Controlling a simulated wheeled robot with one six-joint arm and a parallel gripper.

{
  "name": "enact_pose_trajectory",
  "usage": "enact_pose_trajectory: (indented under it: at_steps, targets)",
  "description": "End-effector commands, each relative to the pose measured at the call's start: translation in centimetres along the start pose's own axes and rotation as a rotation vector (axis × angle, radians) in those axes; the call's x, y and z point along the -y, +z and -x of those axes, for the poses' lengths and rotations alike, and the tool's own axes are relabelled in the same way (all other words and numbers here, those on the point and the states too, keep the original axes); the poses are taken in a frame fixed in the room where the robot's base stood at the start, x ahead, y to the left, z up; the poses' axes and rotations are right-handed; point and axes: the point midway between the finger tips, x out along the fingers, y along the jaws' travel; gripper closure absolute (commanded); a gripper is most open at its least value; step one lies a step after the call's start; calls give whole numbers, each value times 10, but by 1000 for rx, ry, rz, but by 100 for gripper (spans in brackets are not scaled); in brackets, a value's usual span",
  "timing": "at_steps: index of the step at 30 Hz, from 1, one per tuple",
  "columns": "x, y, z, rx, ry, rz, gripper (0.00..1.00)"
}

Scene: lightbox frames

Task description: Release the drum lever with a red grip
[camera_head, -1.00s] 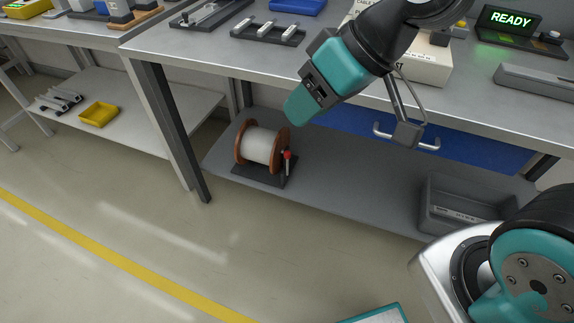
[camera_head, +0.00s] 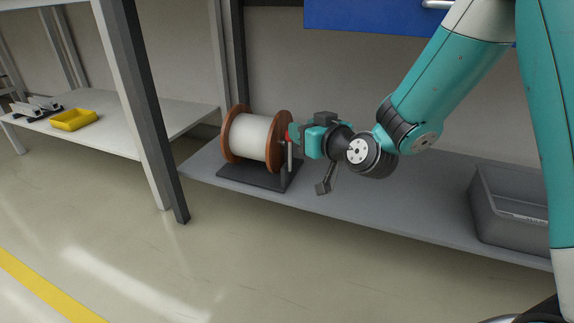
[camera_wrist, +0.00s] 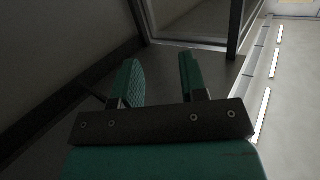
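The drum (camera_head: 254,137) is a white-wound spool with brown flanges, standing on a dark base plate (camera_head: 235,179) on the grey lower shelf. The drum and red grip cannot be made out there.
A grey bin (camera_head: 510,215) stands on the shelf (camera_head: 400,205) at the right. A table leg (camera_head: 150,110) stands left of the drum. A yellow tray (camera_head: 74,120) lies on another shelf farther left. A blue drawer front (camera_head: 365,17) hangs above. The shelf between drum and bin is clear.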

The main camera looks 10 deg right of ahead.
Motion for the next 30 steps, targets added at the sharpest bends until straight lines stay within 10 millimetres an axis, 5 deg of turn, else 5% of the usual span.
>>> enact_pose_trajectory:
  at_steps: [1, 9, 17, 30]
  targets:
    - [-11, 40, -9, -28, 30, 5, 61]
    - [-44, 90, -22, -149, 147, 38, 61]
    - [-50, 84, -32, -165, 166, 44, 61]
    - [-56, 73, -80, -164, 162, 45, 61]
